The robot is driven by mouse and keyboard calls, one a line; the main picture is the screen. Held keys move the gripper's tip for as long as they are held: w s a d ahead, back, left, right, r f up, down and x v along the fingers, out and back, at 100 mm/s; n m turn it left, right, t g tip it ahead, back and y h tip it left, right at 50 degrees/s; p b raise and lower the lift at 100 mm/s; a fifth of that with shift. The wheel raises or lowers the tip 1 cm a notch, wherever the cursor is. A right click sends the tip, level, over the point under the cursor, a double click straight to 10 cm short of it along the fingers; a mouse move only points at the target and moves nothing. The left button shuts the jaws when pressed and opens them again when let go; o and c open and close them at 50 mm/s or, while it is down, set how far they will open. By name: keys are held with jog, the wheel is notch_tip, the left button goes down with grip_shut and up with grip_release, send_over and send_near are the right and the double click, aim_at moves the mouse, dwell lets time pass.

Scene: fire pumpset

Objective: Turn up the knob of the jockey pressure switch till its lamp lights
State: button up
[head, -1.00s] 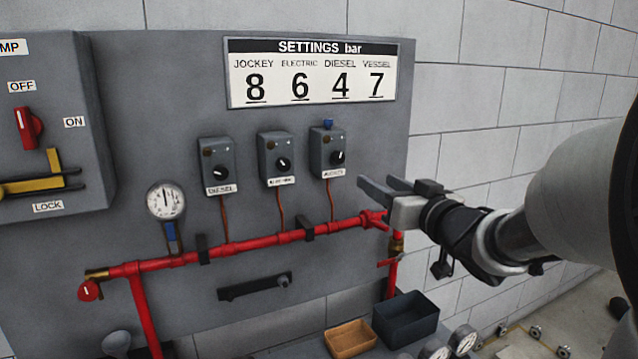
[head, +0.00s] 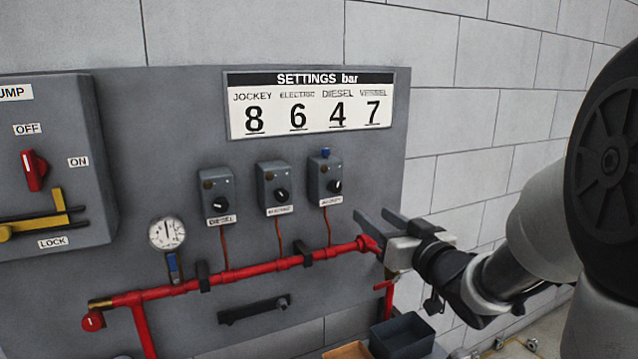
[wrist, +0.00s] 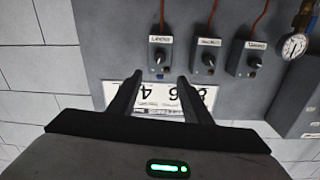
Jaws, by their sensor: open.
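The jockey pressure switch (head: 325,180) is the rightmost of three grey boxes on the panel in the head view. Its black knob (head: 334,187) has a white pointer mark, and a small blue piece (head: 325,153) sits on its top. No lit lamp can be made out on it. My gripper (head: 372,216) is open and empty, below and right of this switch. In the wrist view, which is upside down, the jockey switch (wrist: 160,50) is the leftmost box, just beyond and between my open fingers (wrist: 160,77). The knob appears apart from the fingers.
The electric switch (head: 273,187) and diesel switch (head: 216,194) stand to the left. A settings sign (head: 318,103) above reads jockey 8. A red pipe (head: 250,270) with a gauge (head: 166,233) runs below. Trays (head: 402,336) stand at the bottom. Plain wall lies right of the panel.

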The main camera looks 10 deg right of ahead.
aim_at(337, 189)
jog(key=x, duration=1.7)
jog(key=shift+w+f, duration=0.1)
jog(key=shift+w, duration=0.05)
